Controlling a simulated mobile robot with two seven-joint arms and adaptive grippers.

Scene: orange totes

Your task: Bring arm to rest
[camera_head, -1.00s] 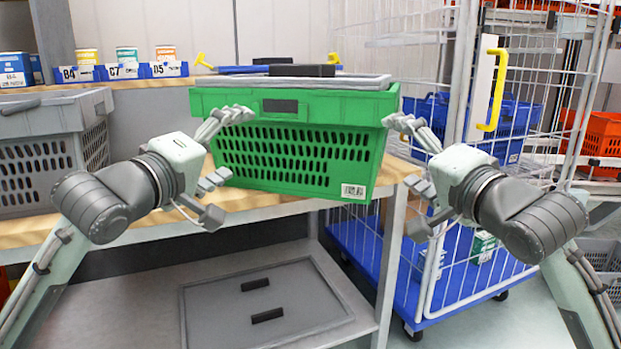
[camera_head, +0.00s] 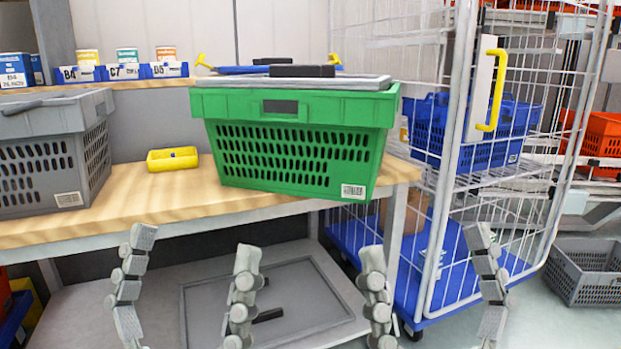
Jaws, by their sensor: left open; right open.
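My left gripper (camera_head: 191,258) is low in the head view, in front of the wooden table's front edge. Its two fingers point up and stand wide apart, with nothing between them. My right gripper (camera_head: 425,250) is at the lower right, also with fingers up, apart and empty. It is in front of the table's right corner and the wire cart. Both arms behind the fingers are out of view. A green crate (camera_head: 300,158) with a grey lid stands on the table, apart from both grippers.
The wooden table (camera_head: 120,212) also bears a grey crate (camera_head: 45,165) and a yellow object (camera_head: 172,159). A wire cart (camera_head: 455,190) with a blue crate (camera_head: 480,137) stands to the right. A grey basket (camera_head: 590,272) is on the floor. A lower shelf (camera_head: 190,275) lies behind my fingers.

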